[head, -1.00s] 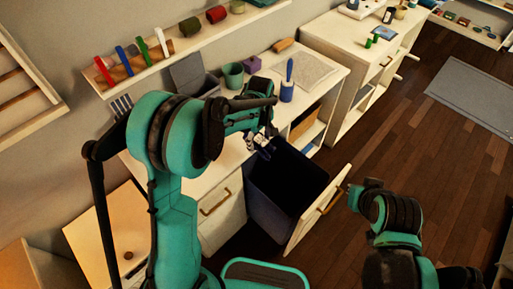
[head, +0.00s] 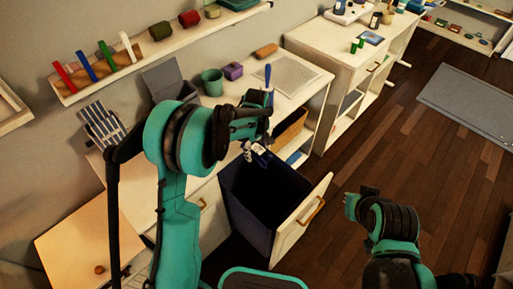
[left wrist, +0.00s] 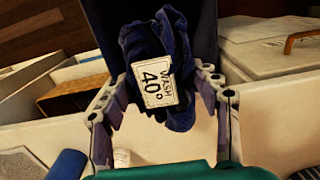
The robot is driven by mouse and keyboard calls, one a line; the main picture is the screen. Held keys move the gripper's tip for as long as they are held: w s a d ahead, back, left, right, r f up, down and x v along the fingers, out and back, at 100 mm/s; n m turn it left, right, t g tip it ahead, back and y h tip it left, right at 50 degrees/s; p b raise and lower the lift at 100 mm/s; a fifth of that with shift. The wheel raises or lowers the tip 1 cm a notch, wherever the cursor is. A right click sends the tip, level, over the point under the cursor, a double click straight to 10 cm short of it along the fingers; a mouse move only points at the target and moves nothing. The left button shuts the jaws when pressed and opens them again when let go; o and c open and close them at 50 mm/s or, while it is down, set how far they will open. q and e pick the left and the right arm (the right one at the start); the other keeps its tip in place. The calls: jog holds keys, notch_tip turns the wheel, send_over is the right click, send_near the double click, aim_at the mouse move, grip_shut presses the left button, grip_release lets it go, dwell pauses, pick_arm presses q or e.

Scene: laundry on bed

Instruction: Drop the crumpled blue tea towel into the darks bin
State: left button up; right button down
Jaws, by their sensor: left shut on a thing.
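The crumpled dark blue tea towel (left wrist: 185,75) hangs between the fingers of my left gripper (left wrist: 160,105) in the left wrist view. A white tag reading "WASH 40°" is on it. In the head view my left gripper (head: 257,150) is shut on the towel, of which only a small part shows, above the back edge of the open dark bin. This navy bin (head: 247,215) stands in a pulled-out drawer, and its dark inside shows no contents. My right gripper (head: 358,203) is away to the right of the bin, and its fingers are not clear.
The drawer front (head: 302,222) stands out at the bin's right. On the counter behind are a green cup (head: 212,82), a purple box (head: 233,71), a blue-handled brush (head: 268,80) and a grey mat (head: 285,75). Wooden floor (head: 420,150) is clear at right.

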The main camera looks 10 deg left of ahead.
aim_at(256, 147)
pick_arm(q)
jog(key=shift+f, duration=0.2)
jog(key=o, duration=1.3)
jog(key=shift+r, duration=0.1)
notch_tip(256, 147, up, 12)
jog(key=shift+f, duration=0.1)
